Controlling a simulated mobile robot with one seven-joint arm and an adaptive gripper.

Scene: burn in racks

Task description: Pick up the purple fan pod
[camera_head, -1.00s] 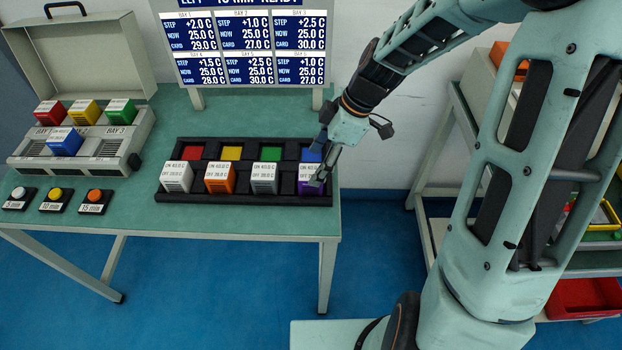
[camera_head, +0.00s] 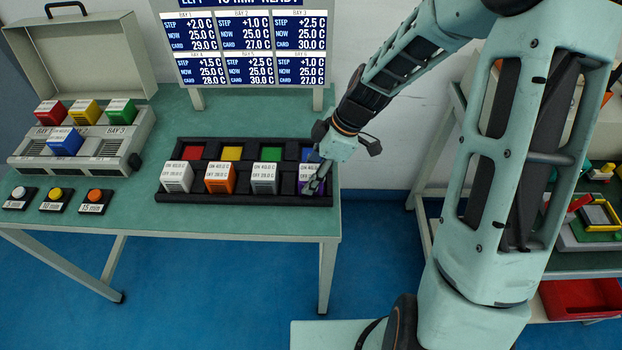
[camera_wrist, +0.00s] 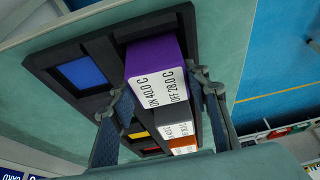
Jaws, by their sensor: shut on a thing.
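The purple fan pod (camera_wrist: 155,55) has a white label reading ON 40.0 C, OFF 28.0 C. It sits at the right end of the front row of the black tray (camera_head: 240,199), mostly hidden by my gripper in the head view. My gripper (camera_head: 316,186) is over that corner of the tray. In the wrist view my gripper's two fingers (camera_wrist: 165,95) stand on either side of the pod, shut on it. The pod still appears to be in its slot; I cannot tell whether it is lifted at all.
White (camera_head: 177,178), orange (camera_head: 219,179) and grey (camera_head: 264,180) pods stand left of it in the tray. A grey case (camera_head: 85,150) with red, yellow, green and blue pods is at the left. A display board (camera_head: 250,45) stands behind. Three buttons (camera_head: 54,195) sit at the front left.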

